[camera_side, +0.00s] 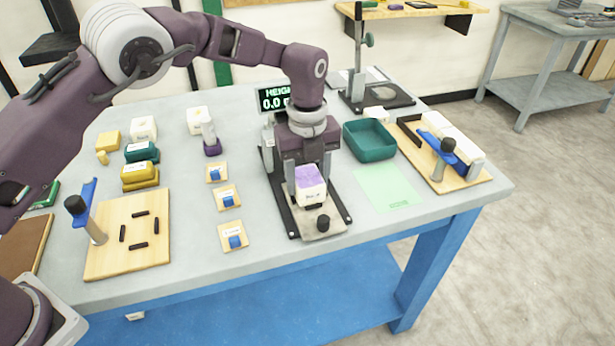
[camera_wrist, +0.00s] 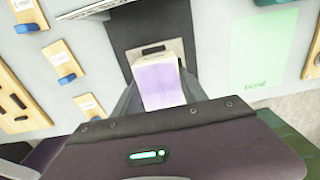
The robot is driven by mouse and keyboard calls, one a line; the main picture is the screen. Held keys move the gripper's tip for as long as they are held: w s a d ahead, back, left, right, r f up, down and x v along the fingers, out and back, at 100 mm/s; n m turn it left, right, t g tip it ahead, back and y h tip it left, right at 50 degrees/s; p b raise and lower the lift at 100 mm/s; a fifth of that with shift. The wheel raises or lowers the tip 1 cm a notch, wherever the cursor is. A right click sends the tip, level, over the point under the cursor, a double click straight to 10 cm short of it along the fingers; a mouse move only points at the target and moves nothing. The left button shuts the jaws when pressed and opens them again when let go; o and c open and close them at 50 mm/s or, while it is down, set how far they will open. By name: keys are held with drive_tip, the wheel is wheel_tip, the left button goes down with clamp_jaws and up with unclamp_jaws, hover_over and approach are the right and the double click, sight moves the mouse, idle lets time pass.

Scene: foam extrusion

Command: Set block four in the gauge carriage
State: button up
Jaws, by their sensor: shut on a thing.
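A white foam block with a purple top (camera_side: 310,180) is held between the fingers of my gripper (camera_side: 309,186); its label is too small to read. The block also shows in the wrist view (camera_wrist: 161,82) between the fingers. It is over the light plate of the height gauge (camera_side: 330,222), whose dark base runs toward the front of the table. I cannot tell whether the block touches the plate. The gauge carriage is not clearly distinguishable, being mostly behind my wrist.
Small wooden cards with blue tabs (camera_side: 227,197) lie left of the gauge. A green tray (camera_side: 370,141) and a pale green sheet (camera_side: 388,187) lie right. Wooden fixtures with blue-handled clamps stand at left (camera_side: 127,235) and right (camera_side: 440,160). Several foam blocks sit at back left.

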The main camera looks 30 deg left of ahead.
drive_tip(key=shift+f, duration=0.2)
drive_tip(key=o, duration=1.4)
drive_tip(key=shift+o, duration=0.2)
drive_tip(key=shift+r, duration=0.1)
wheel_tip(320, 180, up, 7)
drive_tip(key=shift+f, duration=0.1)
drive_tip(key=s+a+r+n+t+h, duration=0.1)
drive_tip(key=s+a+r+n, duration=0.5)
drive_tip(key=r+n, duration=0.15)
drive_tip(key=s+a+r+n+t, duration=0.2)
drive_tip(key=s+a+r+n, duration=0.4)
drive_tip(key=r, duration=0.3)
drive_tip(key=s+a+f+n+t, duration=0.1)
drive_tip(key=s+a+n, duration=0.1)
drive_tip(key=s+n, duration=0.4)
drive_tip(key=s+a+f+n+t+y, duration=0.1)
drive_tip(key=s+n, duration=0.6)
drive_tip(key=s, duration=0.8)
drive_tip(key=shift+s+a+f+t, duration=0.2)
drive_tip(key=shift+a+f+t, duration=0.1)
drive_tip(key=shift+a+f, duration=0.6)
